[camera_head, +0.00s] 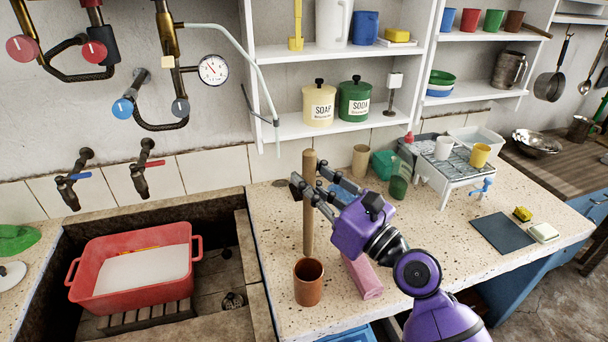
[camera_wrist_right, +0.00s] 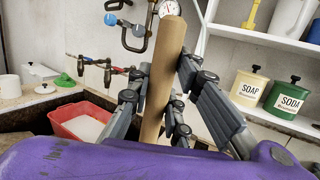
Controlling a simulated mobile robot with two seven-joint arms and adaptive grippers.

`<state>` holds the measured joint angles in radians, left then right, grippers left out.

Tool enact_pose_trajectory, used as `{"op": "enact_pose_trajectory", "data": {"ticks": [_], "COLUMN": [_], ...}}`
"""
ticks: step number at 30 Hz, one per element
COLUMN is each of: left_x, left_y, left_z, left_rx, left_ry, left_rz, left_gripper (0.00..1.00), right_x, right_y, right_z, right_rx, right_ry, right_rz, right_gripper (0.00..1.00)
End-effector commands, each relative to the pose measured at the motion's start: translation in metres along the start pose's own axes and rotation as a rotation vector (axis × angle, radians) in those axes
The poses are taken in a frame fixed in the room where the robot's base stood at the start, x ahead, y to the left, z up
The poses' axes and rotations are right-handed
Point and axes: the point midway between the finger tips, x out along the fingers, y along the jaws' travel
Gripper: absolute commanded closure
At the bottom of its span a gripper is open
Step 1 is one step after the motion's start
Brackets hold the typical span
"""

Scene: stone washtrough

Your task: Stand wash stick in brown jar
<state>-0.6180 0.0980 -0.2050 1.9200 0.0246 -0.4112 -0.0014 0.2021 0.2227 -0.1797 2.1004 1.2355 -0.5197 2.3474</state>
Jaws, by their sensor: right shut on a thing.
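The wash stick (camera_head: 309,230) is a long light-brown wooden rod standing nearly upright above the stone counter. My right gripper (camera_head: 308,188) is shut on its upper middle, coming from the right. In the right wrist view the stick (camera_wrist_right: 164,80) stands between the dark fingers (camera_wrist_right: 160,95), leaning slightly. The brown jar (camera_head: 308,287) is an open, reddish-brown cylinder standing upright near the counter's front edge. The stick's lower end meets the far rim of the jar in the head view; I cannot tell whether it is inside or behind it. My left gripper is not in view.
A red basin (camera_head: 130,297) sits in the sunken trough at left. A pink cloth (camera_head: 363,277) lies right of the jar. A tan cup (camera_head: 360,161) and a green bottle (camera_head: 398,187) stand behind my gripper. The counter between cloth and dark mat (camera_head: 503,233) is partly covered by my arm.

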Motion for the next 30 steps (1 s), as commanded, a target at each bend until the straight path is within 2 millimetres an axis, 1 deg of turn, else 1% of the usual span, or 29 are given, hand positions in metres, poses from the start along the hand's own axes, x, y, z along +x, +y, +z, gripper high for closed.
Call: {"op": "enact_pose_trajectory", "data": {"ticks": [3,7,9,16,20,30], "left_x": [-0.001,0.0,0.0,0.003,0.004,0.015], "left_y": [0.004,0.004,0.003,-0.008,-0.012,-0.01], "left_z": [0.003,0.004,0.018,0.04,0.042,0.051], "left_rx": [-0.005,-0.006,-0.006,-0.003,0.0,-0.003], "left_ry": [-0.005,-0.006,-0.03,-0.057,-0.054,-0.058], "left_rz": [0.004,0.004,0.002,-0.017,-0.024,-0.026], "left_gripper": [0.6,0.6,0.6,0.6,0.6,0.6], "right_x": [-0.002,-0.004,-0.006,-0.01,-0.012,-0.018], "right_y": [0.0,-0.001,-0.001,-0.001,-0.001,-0.001], "right_z": [-0.009,-0.019,-0.029,-0.047,-0.055,-0.081], "right_rx": [0.002,0.004,0.007,0.008,0.007,0.005], "right_ry": [0.003,0.003,0.007,0.009,0.007,0.006], "right_rz": [0.0,-0.002,-0.002,-0.002,-0.002,-0.002], "right_gripper": [1.0,1.0,1.0,1.0,1.0,1.0]}}
